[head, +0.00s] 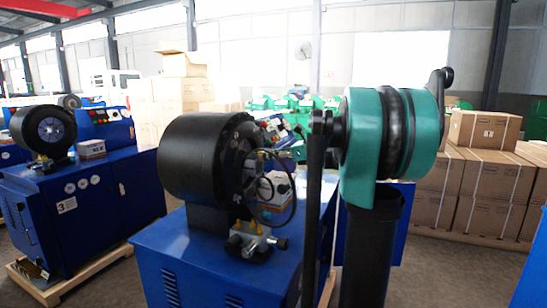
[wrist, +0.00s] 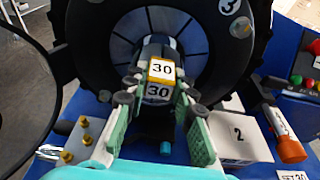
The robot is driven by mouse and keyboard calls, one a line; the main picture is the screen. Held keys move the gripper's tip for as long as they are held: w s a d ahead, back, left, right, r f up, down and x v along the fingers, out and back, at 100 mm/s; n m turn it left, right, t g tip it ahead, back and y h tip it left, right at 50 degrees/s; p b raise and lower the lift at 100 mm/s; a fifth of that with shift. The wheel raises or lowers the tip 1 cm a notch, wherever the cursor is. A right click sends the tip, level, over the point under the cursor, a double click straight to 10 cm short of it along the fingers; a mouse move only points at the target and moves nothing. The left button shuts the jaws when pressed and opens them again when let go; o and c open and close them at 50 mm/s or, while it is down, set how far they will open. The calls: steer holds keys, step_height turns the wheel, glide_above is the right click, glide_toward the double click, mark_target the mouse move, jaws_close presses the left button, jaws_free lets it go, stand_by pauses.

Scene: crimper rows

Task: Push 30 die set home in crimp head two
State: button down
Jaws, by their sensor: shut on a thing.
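In the head view, a black crimp head (head: 205,160) stands on a blue machine, left of my teal arm. My gripper and the die set cannot be made out clearly there.
Brass-coloured fittings (wrist: 78,140) are at left. Another blue machine (head: 75,200) marked 3 stands at far left. Stacked cartons (head: 480,185) are at right.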

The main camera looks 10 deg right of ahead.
steer(key=shift+w+a+r, duration=0.1)
steer(key=shift+w+a, duration=0.1)
steer(key=shift+a, duration=0.1)
steer(key=shift+w+a, duration=0.6)
steer(key=shift+a, duration=0.3)
steer(key=shift+w+a, duration=0.6)
steer(key=shift+a, duration=0.35)
steer(key=shift+w+a, duration=0.6)
steer(key=shift+a, duration=0.3)
stand_by(2.4)
steer(key=c, duration=1.2)
jaws_free()
steer(key=v, duration=1.2)
